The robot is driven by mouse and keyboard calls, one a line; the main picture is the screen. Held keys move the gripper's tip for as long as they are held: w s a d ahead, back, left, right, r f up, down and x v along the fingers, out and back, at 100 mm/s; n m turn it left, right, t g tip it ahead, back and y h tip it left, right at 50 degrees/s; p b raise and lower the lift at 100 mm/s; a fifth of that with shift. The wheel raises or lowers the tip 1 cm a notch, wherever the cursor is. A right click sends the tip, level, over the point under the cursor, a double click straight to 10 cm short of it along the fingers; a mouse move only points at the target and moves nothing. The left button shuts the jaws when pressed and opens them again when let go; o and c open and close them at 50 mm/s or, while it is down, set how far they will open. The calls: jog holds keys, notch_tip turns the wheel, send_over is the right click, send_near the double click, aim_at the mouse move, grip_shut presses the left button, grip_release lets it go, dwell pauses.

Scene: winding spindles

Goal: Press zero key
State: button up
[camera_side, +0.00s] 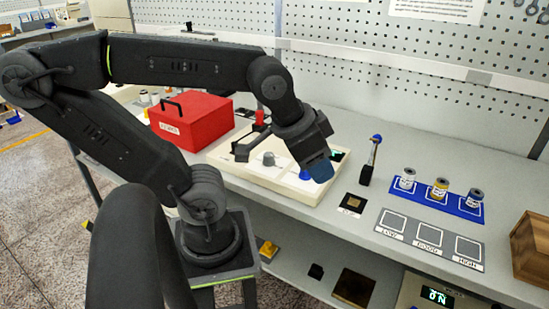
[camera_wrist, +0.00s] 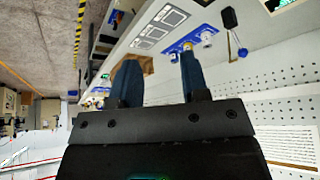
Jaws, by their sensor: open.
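A small dark square key with a tan centre (camera_side: 354,202) lies on the bench, right of the white tray. The label at its front edge is too small to read surely. My gripper (camera_side: 321,172) hangs above the tray's right end, up and to the left of the key, apart from it. In the wrist view my gripper (camera_wrist: 160,68) shows two blue fingers spread apart with nothing between them. The key cannot be made out in the wrist view.
The white tray (camera_side: 288,204) holds a grey and a blue piece. A blue-tipped tool (camera_side: 372,158) stands behind the key. A blue mat (camera_side: 461,209) with several spools and a grey three-square card (camera_side: 430,239) lie right. A red box (camera_side: 190,122) stands left; a wooden box (camera_side: 532,247) far right.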

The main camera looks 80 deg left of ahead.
grip_shut()
dwell(1.3)
